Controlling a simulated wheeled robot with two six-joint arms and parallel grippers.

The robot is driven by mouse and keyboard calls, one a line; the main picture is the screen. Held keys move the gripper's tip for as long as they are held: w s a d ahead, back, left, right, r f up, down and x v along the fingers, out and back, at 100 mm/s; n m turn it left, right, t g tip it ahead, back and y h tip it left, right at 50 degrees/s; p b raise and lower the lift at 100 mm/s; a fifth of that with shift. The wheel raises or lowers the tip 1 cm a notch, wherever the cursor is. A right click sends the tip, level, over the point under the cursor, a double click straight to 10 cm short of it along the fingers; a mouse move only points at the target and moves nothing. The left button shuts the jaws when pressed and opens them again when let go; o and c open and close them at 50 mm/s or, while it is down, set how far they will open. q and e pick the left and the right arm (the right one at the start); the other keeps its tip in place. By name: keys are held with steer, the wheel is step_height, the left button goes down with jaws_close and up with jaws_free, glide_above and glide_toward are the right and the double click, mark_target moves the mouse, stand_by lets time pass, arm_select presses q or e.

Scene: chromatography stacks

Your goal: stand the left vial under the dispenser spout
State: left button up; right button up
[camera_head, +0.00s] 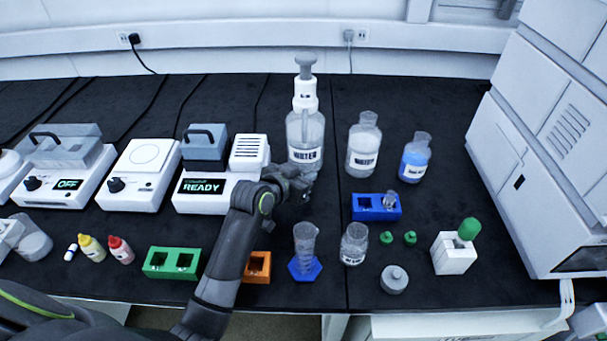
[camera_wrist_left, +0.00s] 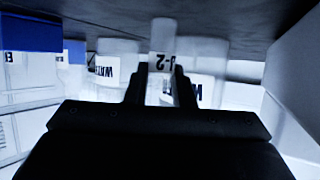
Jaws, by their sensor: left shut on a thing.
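My left gripper (camera_head: 290,184) is in front of the dispenser bottle (camera_head: 305,132), a clear bottle labelled WATER with a grey pump top. In the left wrist view the gripper (camera_wrist_left: 160,88) is shut on a clear vial (camera_wrist_left: 163,62) with a label ending in "-2". In the head view the fingers mostly hide this vial. I cannot tell whether it touches the bench, and the spout is hard to make out. The blue rack (camera_head: 366,213) has an empty left hole and another vial (camera_head: 390,199) in its right one. My right gripper is not in view.
Two labelled bottles (camera_head: 364,145) (camera_head: 415,158) stand right of the dispenser. The READY device (camera_head: 202,207) is close on the left. An orange block (camera_head: 258,266), a cylinder on a blue foot (camera_head: 305,268) and a jar (camera_head: 354,245) stand nearer the front edge.

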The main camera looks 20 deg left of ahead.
arm_select(q)
steer(key=o, duration=0.9)
steer(key=shift+o, duration=0.2)
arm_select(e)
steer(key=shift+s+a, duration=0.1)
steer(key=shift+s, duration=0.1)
arm_select(q)
steer(key=shift+r, duration=0.15)
steer(key=p+v, duration=0.1)
steer(key=v, duration=1.1)
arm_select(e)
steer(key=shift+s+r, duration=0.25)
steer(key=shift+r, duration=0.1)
